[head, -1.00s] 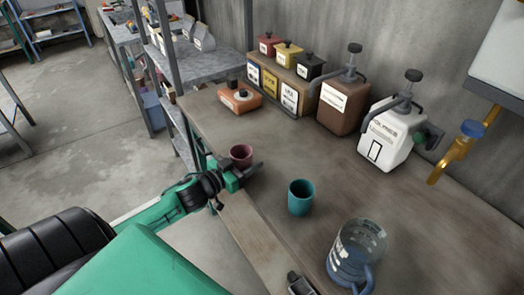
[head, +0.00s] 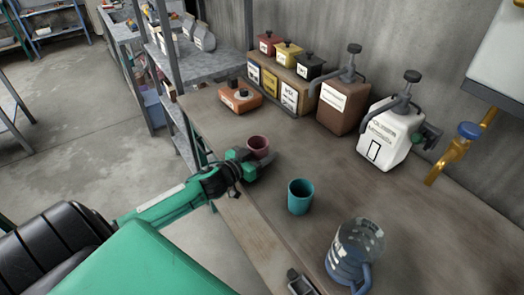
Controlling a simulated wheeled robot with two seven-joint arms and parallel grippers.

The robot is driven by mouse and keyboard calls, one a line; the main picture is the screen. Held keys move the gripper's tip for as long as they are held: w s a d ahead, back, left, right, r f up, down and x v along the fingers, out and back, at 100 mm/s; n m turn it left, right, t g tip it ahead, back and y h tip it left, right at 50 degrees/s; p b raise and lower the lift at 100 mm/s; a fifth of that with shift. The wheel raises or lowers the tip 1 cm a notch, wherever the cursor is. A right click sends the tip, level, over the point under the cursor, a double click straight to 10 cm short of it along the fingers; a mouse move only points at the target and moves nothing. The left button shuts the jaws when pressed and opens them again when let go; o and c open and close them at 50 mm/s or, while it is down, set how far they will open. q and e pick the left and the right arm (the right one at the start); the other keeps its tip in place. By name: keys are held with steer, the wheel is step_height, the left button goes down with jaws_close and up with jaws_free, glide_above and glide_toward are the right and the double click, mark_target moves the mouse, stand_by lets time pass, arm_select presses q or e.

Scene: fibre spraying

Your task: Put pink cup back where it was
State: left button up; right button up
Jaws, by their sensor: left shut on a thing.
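I cannot tell whether the cup's base touches the table. My right gripper does not show as a working gripper; only a small grey part appears at the table's front edge at the bottom.
A teal cup (head: 300,197) and a clear blue-based jug (head: 354,252) stand to the right. An orange box (head: 240,97), several small canisters, a brown dispenser (head: 343,105) and a white dispenser (head: 388,135) line the back. A brass tap (head: 458,153) is at right.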

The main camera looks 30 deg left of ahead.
arm_select(q)
steer(key=shift+f, duration=0.15)
steer(key=o, duration=1)
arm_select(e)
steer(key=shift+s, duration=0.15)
arm_select(q)
steer(key=shift+s, duration=0.1)
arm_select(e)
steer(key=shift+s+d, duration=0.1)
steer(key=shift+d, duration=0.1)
arm_select(q)
steer(key=shift+s+a, duration=0.1)
steer(key=shift+s, duration=0.2)
steer(key=b+v, duration=0.1)
steer(key=v, duration=0.8)
steer(key=shift+s, duration=0.3)
steer(key=shift+b+v, duration=0.3)
steer(key=shift+v, duration=0.5)
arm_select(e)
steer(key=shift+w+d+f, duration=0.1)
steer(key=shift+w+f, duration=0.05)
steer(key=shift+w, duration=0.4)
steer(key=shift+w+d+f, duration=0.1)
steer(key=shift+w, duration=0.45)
